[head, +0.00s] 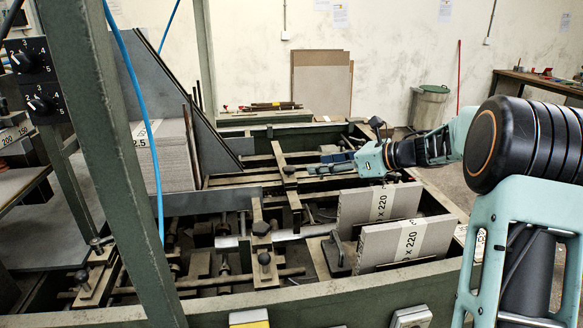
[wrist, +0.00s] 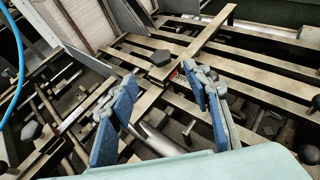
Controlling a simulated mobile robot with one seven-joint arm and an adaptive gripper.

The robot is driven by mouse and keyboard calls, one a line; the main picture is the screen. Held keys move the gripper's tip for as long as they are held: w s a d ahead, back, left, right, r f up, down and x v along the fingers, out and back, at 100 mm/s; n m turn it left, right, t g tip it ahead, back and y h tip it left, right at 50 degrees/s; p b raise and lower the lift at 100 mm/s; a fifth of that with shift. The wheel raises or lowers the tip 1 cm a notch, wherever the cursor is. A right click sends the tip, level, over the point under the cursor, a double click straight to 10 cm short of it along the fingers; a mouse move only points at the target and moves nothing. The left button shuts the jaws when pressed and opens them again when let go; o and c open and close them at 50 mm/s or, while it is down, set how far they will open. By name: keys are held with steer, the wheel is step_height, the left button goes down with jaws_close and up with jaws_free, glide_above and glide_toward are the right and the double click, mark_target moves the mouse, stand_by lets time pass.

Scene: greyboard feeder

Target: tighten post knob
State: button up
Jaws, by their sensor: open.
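A black faceted knob (wrist: 161,57) sits on a flat metal bar in the wrist view, just beyond my fingertips and roughly centred between them. It appears to be the dark knob (head: 290,170) on the crossing bars in the head view. My gripper (wrist: 165,78) is open, with its two blue fingers apart and nothing held. In the head view my gripper (head: 322,164) reaches in from the right, low over the feeder bars, with its tips just right of that knob. The frames do not show any contact. The post under the knob is mostly hidden.
Two labelled board packs (head: 380,205) stand below my arm. A grey board stack (head: 163,155) and slanted plate are at left. A green frame post (head: 110,150) and blue hose (head: 152,130) cross the left side.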

mark_target(291, 168)
steer(key=p+x, duration=0.1)
steer(key=x, duration=0.9)
steer(key=shift+w, duration=0.1)
steer(key=shift+r, duration=0.1)
steer(key=c, duration=1.2)
